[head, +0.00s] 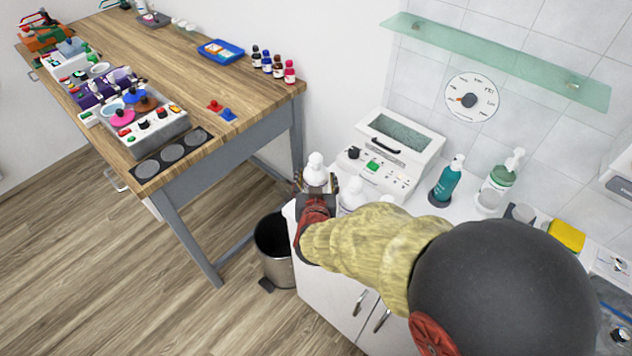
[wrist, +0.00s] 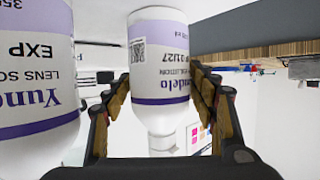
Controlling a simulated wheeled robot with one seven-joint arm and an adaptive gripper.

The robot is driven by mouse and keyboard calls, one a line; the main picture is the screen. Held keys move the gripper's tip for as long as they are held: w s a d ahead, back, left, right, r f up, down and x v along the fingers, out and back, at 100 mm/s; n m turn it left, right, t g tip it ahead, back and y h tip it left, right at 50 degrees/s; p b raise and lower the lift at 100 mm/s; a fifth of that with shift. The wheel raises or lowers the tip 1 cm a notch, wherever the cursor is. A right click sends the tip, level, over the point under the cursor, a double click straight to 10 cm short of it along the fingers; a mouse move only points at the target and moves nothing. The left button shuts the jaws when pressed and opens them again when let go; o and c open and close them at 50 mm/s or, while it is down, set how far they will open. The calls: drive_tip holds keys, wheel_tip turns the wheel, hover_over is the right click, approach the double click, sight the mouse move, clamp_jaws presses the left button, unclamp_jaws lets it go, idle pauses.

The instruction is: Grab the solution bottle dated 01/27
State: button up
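The solution bottle dated 01/27 (wrist: 160,65) is white with a purple band and hangs upside down in the wrist view. Its label reads EXP 01/27. In the head view the bottle (head: 316,170) is upright at the left end of the white counter. My gripper (wrist: 160,75) has one finger on each side of this bottle, with both fingertips against its sides. In the head view my gripper (head: 317,184) hides the bottle's lower part. A second lens solution bottle (wrist: 38,70) is close on the left in the wrist view; its date is cut off.
White bottles (head: 352,192) stand just right of my gripper, partly behind my arm. A white device (head: 390,155) is behind them, with a teal bottle (head: 446,182) and a pump bottle (head: 497,184) further right. A bin (head: 277,262) stands below, left of the counter.

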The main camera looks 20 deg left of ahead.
drive_tip(key=c, duration=1.1)
drive_tip(key=shift+c, duration=0.3)
drive_tip(key=shift+r, duration=0.15)
